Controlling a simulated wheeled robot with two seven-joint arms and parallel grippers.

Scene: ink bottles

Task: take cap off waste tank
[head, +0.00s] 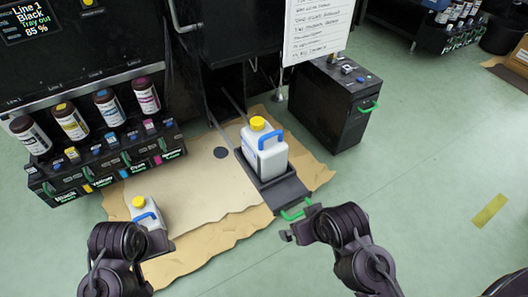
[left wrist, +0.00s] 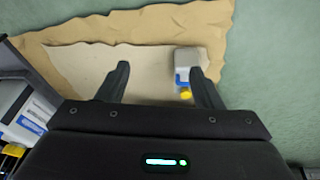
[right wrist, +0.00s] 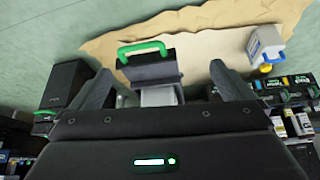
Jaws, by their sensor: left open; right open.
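A white tank (head: 266,152) with a yellow cap (head: 257,123) and a blue handle stands upright in a pulled-out black tray (head: 282,190). The cap is on it. A second, smaller-looking white jug (head: 146,214) with a yellow cap (head: 138,201) and blue handle is on the cardboard at lower left; it also shows in the left wrist view (left wrist: 186,62). My left gripper (left wrist: 160,75) is open and empty, near this jug. My right gripper (right wrist: 167,88) is open and empty, near the tray's green handle (right wrist: 141,48). In the right wrist view, my gripper body hides most of the tank.
A rack with several ink bottles (head: 72,122) stands at the left. A black cabinet (head: 334,102) with a green handle stands right of the tray. A white sign (head: 318,30) hangs above.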

